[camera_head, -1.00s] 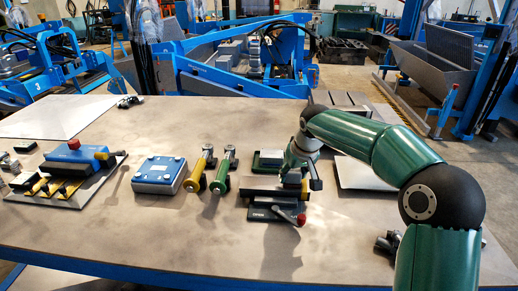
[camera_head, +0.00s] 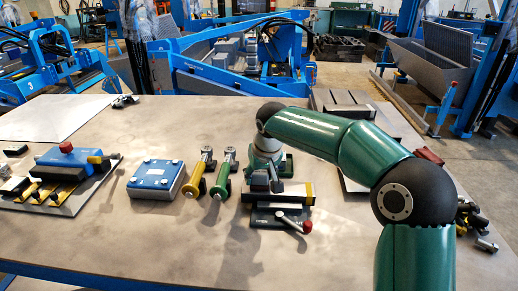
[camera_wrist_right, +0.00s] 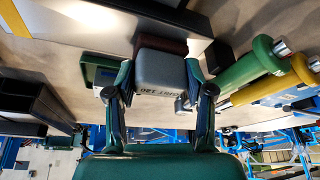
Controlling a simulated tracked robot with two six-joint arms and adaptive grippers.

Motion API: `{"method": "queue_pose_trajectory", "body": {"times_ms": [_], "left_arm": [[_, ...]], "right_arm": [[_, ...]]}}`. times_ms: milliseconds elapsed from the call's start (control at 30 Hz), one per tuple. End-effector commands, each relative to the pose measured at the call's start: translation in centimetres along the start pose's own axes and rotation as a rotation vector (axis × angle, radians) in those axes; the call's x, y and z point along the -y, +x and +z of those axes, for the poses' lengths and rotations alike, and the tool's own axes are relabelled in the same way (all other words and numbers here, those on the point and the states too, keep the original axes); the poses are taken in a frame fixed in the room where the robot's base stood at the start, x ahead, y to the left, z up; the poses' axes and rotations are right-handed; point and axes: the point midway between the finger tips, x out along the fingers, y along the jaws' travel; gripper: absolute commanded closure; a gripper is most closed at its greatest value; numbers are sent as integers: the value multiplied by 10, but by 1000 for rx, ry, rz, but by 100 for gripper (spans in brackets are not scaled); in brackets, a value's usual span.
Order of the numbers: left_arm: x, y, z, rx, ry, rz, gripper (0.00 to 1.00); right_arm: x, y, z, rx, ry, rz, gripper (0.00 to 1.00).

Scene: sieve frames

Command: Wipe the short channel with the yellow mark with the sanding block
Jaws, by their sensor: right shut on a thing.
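The short channel (camera_head: 293,194) lies across a dark clamping fixture (camera_head: 262,222), with the yellow mark (camera_head: 308,193) at its right end. The channel's long side also shows large in the right wrist view (camera_wrist_right: 125,22), with the yellow mark (camera_wrist_right: 14,18) at the left. My right gripper (camera_wrist_right: 160,88) is shut on the grey sanding block (camera_wrist_right: 160,78), which has a "120" print and a brown face toward the channel. In the head view my right gripper (camera_head: 264,186) is over the channel's left half. I cannot tell whether the block touches it. My left gripper is out of view.
A red-knobbed lever (camera_head: 296,224) sticks out in front of the fixture. Green (camera_head: 223,175) and yellow (camera_head: 200,175) handled tools and a blue box (camera_head: 157,178) stand to the left. A green-based object (camera_head: 287,166) is close behind. The front table area is clear.

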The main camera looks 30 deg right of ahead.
Motion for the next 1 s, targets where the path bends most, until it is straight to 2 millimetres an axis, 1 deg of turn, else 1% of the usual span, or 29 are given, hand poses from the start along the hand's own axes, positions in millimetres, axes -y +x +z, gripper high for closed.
{"method": "queue_pose_trajectory", "body": {"times_ms": [33, 67, 233, 600, 767, 1000], "left_arm": [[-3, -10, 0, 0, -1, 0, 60], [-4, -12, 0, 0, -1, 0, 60], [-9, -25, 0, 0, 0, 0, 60], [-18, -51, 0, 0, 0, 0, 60], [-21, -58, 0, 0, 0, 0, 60], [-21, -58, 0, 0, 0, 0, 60]], "right_arm": [[-2, -14, -6, -4, 3, 0, 80], [-3, -21, -8, -6, 6, 0, 80], [-10, -35, -11, -1, 17, 5, 80], [-14, -66, -23, -3, 22, 7, 80], [-14, -75, -26, -2, 23, 7, 80], [-14, -75, -26, -2, 22, 7, 80]]}}
